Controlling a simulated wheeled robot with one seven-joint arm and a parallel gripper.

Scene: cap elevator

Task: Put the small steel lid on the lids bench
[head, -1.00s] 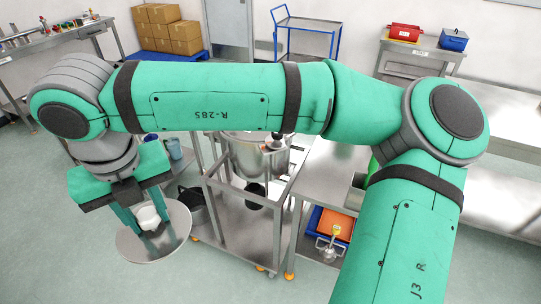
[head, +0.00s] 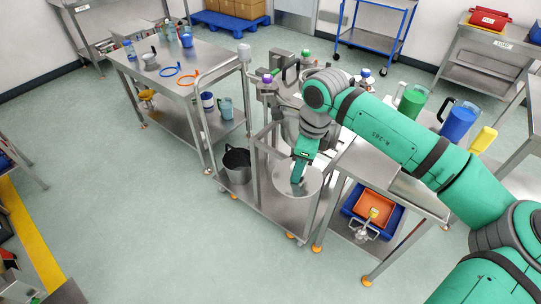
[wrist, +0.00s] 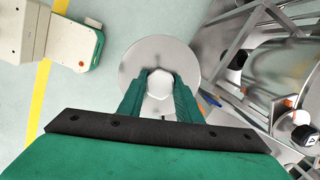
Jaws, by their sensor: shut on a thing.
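The small steel lid (head: 313,184) is a round flat steel disc, held in the air by my gripper (head: 297,182) in front of the steel frame cart in the head view. In the wrist view the lid (wrist: 160,48) lies beyond my gripper (wrist: 160,88), whose two green fingers are shut on its white knob (wrist: 160,82). A steel bench (head: 490,66) at the back right carries a small white label, which may read lids, but it is too small to be sure.
A red box (head: 489,19) sits on the back right bench. Green and blue jugs (head: 411,101) stand on the right table. Open floor lies at the left front.

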